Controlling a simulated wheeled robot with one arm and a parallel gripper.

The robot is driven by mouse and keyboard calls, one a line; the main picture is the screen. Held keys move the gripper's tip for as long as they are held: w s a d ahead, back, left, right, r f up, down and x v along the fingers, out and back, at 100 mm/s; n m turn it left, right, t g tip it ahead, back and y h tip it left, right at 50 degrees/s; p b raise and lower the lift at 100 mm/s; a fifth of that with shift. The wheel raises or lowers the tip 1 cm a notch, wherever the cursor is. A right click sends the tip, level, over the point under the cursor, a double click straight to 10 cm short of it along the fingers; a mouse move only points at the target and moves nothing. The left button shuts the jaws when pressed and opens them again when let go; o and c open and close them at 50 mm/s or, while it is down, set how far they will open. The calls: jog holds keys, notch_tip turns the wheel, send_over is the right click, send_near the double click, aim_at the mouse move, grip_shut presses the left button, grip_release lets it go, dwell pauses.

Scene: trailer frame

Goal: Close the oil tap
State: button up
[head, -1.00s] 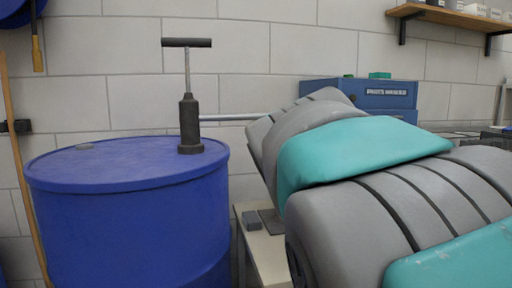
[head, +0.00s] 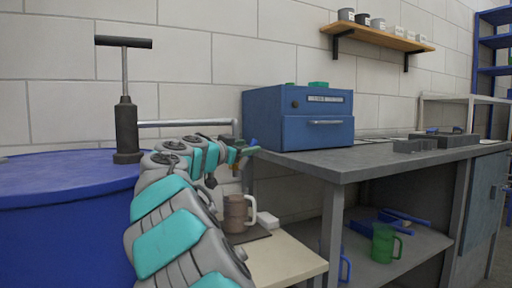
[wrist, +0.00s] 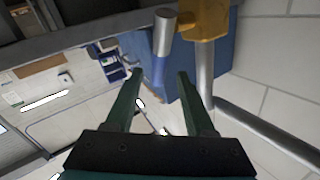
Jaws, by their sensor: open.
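The hand pump (head: 126,125) stands upright on the blue drum (head: 60,205). Its grey outlet pipe (head: 185,123) runs right and bends down just behind my gripper (head: 247,152). In the wrist view, a yellow fitting (wrist: 207,18), apparently the tap body, sits at the top, with a grey cylinder (wrist: 164,32) beside it that may be its handle. My gripper (wrist: 161,76) shows dark green fingers, spread apart and empty, just below that cylinder. The tap itself is hard to make out in the head view. A brown mug (head: 238,213) stands below the pipe end.
The mug is on a dark mat on a low pale stand (head: 285,262). Right of it is a grey workbench (head: 375,160) with a blue drawer cabinet (head: 318,118). A green mug (head: 383,245) sits on the lower shelf. A wall shelf (head: 378,38) holds cans.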

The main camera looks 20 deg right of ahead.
jog(key=x, duration=0.6)
grip_shut()
dwell(0.4)
dwell(1.0)
